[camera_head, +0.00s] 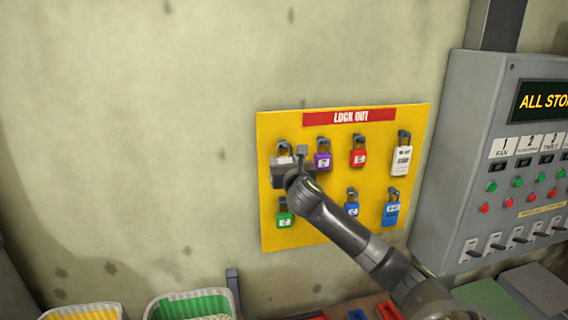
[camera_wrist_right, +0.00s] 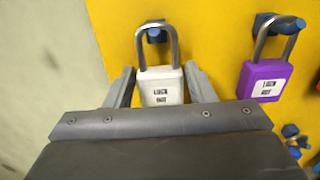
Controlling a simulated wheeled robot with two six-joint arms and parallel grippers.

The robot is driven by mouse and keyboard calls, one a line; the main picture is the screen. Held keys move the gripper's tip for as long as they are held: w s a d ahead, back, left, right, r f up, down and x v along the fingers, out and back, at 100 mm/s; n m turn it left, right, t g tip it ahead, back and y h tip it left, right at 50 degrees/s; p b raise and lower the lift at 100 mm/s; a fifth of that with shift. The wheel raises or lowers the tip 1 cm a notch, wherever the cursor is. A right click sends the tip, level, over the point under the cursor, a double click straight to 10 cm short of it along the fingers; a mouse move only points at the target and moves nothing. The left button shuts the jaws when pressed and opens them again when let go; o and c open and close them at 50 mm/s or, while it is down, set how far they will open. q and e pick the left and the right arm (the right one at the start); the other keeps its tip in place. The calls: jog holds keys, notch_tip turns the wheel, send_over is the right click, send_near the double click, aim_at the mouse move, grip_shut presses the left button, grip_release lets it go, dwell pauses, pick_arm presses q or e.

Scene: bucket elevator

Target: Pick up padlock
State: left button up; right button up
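A white padlock (camera_wrist_right: 160,88) with a grey shackle hangs from a blue hook on the yellow lockout board (camera_wrist_right: 112,30). In the head view only its shackle (camera_head: 283,147) shows clearly at the board's top left; my gripper hides most of its body. My right gripper (camera_head: 288,163) is in front of this padlock. In the right wrist view its two fingers (camera_wrist_right: 160,75) stand on either side of the white body, open, with what looks like a narrow gap at each side. The padlock still hangs on its hook. My left gripper is not in view.
A purple padlock (camera_head: 323,161) hangs close to the right of the white one. A red padlock (camera_head: 358,158), a green padlock (camera_head: 284,219) and several others share the board. A grey control panel (camera_head: 440,180) stands at right. Bins (camera_head: 190,298) are below.

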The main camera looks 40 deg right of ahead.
jog(key=c, duration=0.6)
jog(key=shift+c, duration=0.2)
jog(key=shift+r, duration=0.15)
jog(key=shift+r+b, duration=0.6)
jog(key=shift+b, duration=0.15)
jog(key=b+v, duration=0.5)
jog(key=v, duration=1.3)
jog(key=shift+d+r, duration=0.1)
